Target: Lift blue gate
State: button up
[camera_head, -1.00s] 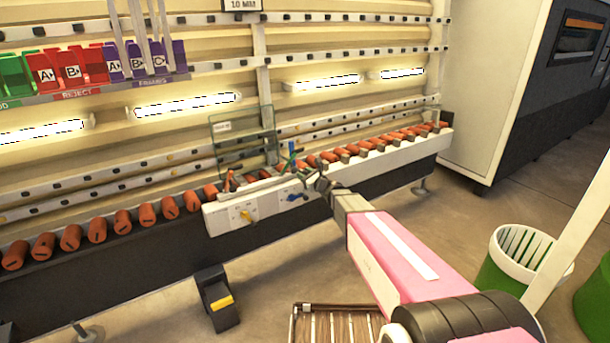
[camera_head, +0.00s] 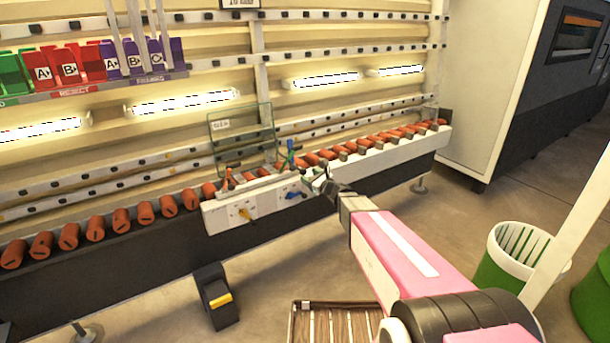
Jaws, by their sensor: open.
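The blue gate handle (camera_head: 293,195) shows as a small blue piece on the front of the white control panel (camera_head: 215,219). A yellow handle (camera_head: 244,213) is to its left on the same panel. A green and blue upright piece (camera_head: 290,153) stands behind the panel, at the right edge of the glass sheet. My gripper (camera_head: 318,180) is open, with nothing seen between its fingers. It is just right of the blue handle and slightly higher in the picture, apparently apart from it. The exact gap in depth cannot be told.
A glass sheet (camera_head: 240,137) leans on the washer rack behind the panel. Orange rollers (camera_head: 122,221) line the conveyor on both sides. A black pedal box with a yellow pedal (camera_head: 221,301) stands on the floor. A white-and-green basket (camera_head: 520,262) is at right.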

jog(key=v, duration=0.6)
jog(key=shift+s, duration=0.15)
